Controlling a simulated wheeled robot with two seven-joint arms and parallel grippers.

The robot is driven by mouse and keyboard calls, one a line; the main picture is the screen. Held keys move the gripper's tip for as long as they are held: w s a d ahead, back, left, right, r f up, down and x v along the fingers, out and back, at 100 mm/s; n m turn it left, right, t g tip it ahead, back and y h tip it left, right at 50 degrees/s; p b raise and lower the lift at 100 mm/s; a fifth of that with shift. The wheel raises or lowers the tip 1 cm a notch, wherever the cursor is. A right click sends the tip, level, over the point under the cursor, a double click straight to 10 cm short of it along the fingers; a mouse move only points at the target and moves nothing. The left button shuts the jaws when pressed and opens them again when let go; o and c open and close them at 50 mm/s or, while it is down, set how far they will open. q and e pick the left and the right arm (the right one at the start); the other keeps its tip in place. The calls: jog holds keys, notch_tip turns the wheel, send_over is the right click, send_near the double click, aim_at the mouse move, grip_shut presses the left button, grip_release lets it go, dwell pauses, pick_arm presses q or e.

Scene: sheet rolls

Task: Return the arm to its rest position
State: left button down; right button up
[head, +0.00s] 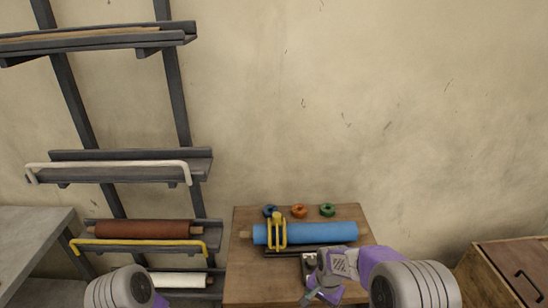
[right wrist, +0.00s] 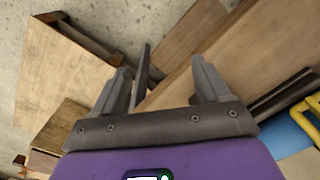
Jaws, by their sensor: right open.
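My right arm comes in from the lower right in the head view. Its gripper (head: 313,290) is over the front of the wooden table (head: 255,292). In the right wrist view the two fingers of my right gripper (right wrist: 164,78) stand wide apart with nothing between them. A blue roll (head: 325,232) lies across the table behind the gripper, apart from it, and part of it shows at the right edge of the right wrist view (right wrist: 290,138). My left arm shows only a link at the lower left of the head view; its gripper is out of the picture.
A yellow clamp-like tool (head: 277,235) stands at the blue roll. Blue (head: 270,211), orange (head: 299,211) and green (head: 327,210) rings lie behind it. A dark rack (head: 180,100) at left holds a brown roll (head: 140,229) and a white roll (head: 180,280). A wooden crate (head: 500,285) stands lower right.

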jog(key=s+a+f+n+y, duration=0.1)
jog(key=s+a+f+n, duration=0.1)
jog(key=s+f, duration=0.6)
jog(key=s+a+f+n+y, duration=0.1)
jog(key=s+f+n+y, duration=0.1)
jog(key=s+f, duration=0.7)
jog(key=shift+s+a+n+t+y, duration=0.3)
jog(key=shift+s+a, duration=0.1)
jog(key=shift+s, duration=0.65)
